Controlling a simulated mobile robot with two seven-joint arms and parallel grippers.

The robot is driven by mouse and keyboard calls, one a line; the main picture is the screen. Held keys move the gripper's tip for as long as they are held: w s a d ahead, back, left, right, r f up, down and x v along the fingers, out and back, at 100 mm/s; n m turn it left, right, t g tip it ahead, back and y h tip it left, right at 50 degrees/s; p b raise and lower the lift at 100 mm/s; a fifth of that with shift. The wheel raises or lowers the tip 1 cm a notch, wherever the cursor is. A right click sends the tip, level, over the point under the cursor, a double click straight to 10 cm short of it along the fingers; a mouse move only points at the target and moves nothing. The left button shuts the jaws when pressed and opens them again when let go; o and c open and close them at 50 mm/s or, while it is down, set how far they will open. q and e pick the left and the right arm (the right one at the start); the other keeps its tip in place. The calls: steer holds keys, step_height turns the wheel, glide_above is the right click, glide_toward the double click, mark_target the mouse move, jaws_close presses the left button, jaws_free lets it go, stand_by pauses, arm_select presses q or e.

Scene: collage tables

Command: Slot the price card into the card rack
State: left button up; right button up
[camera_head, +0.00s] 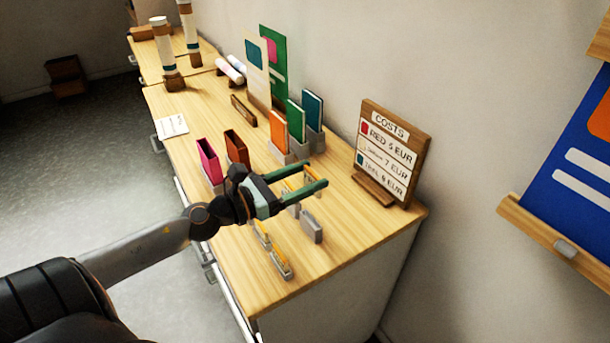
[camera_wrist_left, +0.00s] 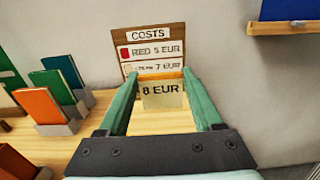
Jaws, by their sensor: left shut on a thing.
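My left gripper (camera_head: 313,175) reaches in from the left above the near part of the table. Its two green fingers are shut on the price card (camera_wrist_left: 162,98), which reads "8 EUR" and has an orange top edge in the left wrist view. Small grey card holders stand on the table below the gripper. One grey holder (camera_head: 311,228) looks empty. Two others nearer the front, one of them the front holder (camera_head: 281,265), show yellow-orange edges. The gripper partly hides the holders behind it. Which of them is the card rack I cannot tell. My right gripper is not in view.
A wooden costs board (camera_head: 392,150) stands at the right edge, before the wall. Upright orange (camera_head: 278,131), green and teal pieces stand in grey holders behind the gripper. A pink piece (camera_head: 209,161) and a brown one stand left. A white paper (camera_head: 172,126) lies farther back.

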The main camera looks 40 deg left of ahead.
arm_select(q)
step_height(320, 180, down, 8)
steer(key=b, duration=0.5)
stand_by(0.4)
steer(key=shift+a, duration=0.1)
stand_by(0.9)
steer(key=shift+f+b, duration=0.55)
steer(key=shift+f, duration=0.1)
steer(key=shift+f+b, duration=0.6)
steer(key=o, duration=1.3)
